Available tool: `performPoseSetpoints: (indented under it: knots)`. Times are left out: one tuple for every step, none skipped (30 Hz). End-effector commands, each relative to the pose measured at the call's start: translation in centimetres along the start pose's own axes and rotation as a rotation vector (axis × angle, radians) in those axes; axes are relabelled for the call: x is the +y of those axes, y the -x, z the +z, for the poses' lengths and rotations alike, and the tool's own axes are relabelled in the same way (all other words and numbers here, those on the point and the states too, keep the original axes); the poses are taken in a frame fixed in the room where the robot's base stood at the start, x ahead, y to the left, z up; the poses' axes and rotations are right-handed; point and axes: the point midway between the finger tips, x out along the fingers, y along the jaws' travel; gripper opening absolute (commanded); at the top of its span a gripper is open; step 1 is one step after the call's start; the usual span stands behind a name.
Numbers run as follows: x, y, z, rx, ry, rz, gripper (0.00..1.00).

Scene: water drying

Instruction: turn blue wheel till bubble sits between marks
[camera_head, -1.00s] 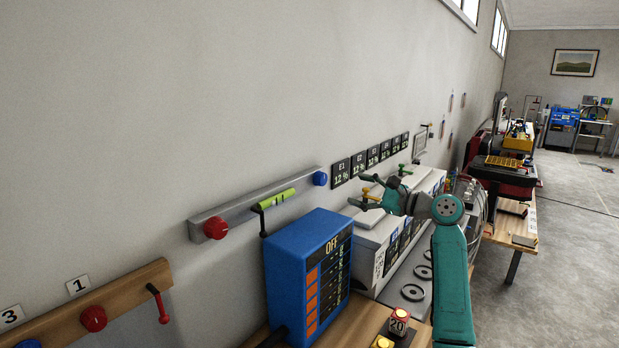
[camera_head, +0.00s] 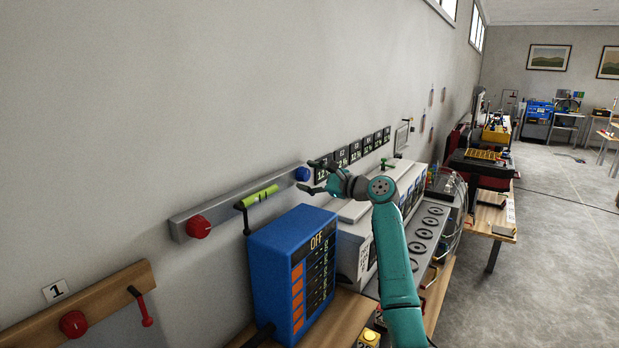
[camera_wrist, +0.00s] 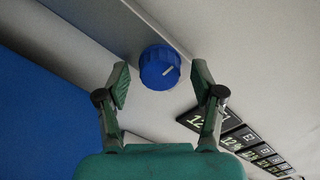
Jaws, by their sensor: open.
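The blue wheel (camera_head: 302,174) sits at the right end of a grey rail (camera_head: 240,202) on the wall. In the wrist view the wheel (camera_wrist: 160,67) shows a pale line and lies beyond and between the two open fingers. My gripper (camera_head: 312,176) is open and empty close to the wheel; in the wrist view the gripper (camera_wrist: 160,88) has space on both sides of the wheel, and I see no contact. The green bubble level (camera_head: 260,195) is on the rail, tilted up to the right, with dark marks; the bubble is too small to place.
A red wheel (camera_head: 198,227) is at the rail's left end. A blue box (camera_head: 290,275) marked OFF stands below. Black percentage displays (camera_head: 355,150) line the wall to the right. A white machine (camera_head: 352,240) stands beneath my arm.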

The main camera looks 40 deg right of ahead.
Motion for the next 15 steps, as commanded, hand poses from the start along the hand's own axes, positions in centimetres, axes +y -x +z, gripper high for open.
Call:
performPoseSetpoints:
  knots:
    - [0.0, -0.06, 0.0, 0.0, 0.0, 0.0, 0.67]
    - [-0.01, -0.07, 0.0, 0.0, 0.0, 0.0, 0.67]
    - [-0.01, -0.07, 0.0, 0.0, 0.0, 0.0, 0.67]
    - [-0.01, -0.06, -0.01, 0.0, 0.0, 0.0, 0.67]
    - [-0.01, -0.06, -0.01, 0.0, 0.0, 0.0, 0.67]
    - [0.0, -0.06, -0.01, 0.0, 0.0, 0.0, 0.67]
    - [0.0, -0.05, -0.01, 0.0, 0.0, 0.0, 0.67]
    - [0.0, -0.05, -0.01, 0.0, 0.0, 0.0, 0.6]
    - [0.0, -0.05, -0.01, 0.0, 0.0, 0.0, 0.5]
    - [0.01, -0.05, -0.01, 0.0, 0.0, 0.0, 0.42]
    - [0.01, -0.04, -0.02, 0.0, 0.0, 0.0, 0.35]
    - [0.01, -0.04, -0.02, 0.0, 0.0, 0.0, 0.25]
    - [0.01, -0.04, -0.02, 0.0, 0.0, 0.0, 0.17]
    - [0.02, -0.05, -0.02, 0.0, 0.0, 0.0, 0.1]
    - [0.02, -0.05, -0.02, 0.0, 0.0, 0.0, 0.07]
